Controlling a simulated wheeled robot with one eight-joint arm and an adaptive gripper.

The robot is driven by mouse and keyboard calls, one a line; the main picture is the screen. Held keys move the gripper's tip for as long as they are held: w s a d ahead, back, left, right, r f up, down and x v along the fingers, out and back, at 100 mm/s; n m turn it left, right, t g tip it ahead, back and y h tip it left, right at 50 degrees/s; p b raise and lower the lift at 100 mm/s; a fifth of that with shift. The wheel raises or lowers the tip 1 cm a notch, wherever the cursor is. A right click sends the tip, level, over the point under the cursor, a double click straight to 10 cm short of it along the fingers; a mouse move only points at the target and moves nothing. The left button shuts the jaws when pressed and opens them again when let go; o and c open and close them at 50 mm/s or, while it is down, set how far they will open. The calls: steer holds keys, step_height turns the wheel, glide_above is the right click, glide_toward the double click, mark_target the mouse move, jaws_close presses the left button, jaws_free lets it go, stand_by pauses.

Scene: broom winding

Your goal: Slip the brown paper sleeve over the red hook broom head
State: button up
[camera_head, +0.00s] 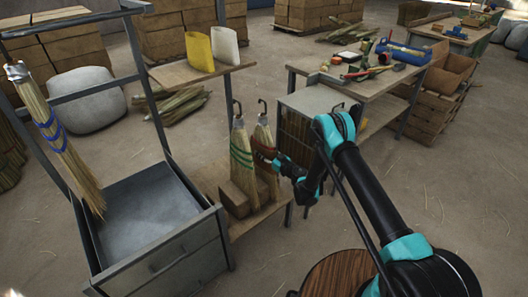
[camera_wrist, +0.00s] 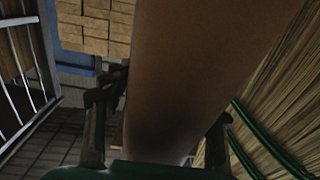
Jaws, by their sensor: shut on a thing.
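My gripper (camera_head: 265,157) is at the right-hand of two upright broom heads on the low stand. In the wrist view its fingers (camera_wrist: 160,125) are shut on either side of a smooth brown surface, the brown paper sleeve (camera_wrist: 200,60). In the head view the sleeve is hard to separate from the right-hand broom head (camera_head: 263,132), and how far it covers the straw I cannot tell. A dark hook (camera_head: 262,106) rises above; its red colour is not clear. The green-banded broom head (camera_head: 241,150) stands close on the left, bare, with its straw in the wrist view (camera_wrist: 275,110).
A yellow sleeve (camera_head: 199,52) and a cream sleeve (camera_head: 225,47) stand on a shelf behind. A blue-banded broom (camera_head: 55,135) leans over the grey metal bin (camera_head: 150,215) at left. A workbench (camera_head: 370,85) with tools is at the back right. Floor in front is clear.

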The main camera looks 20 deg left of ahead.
mark_target(264, 135)
steer(key=o, duration=1)
step_height(264, 135, up, 10)
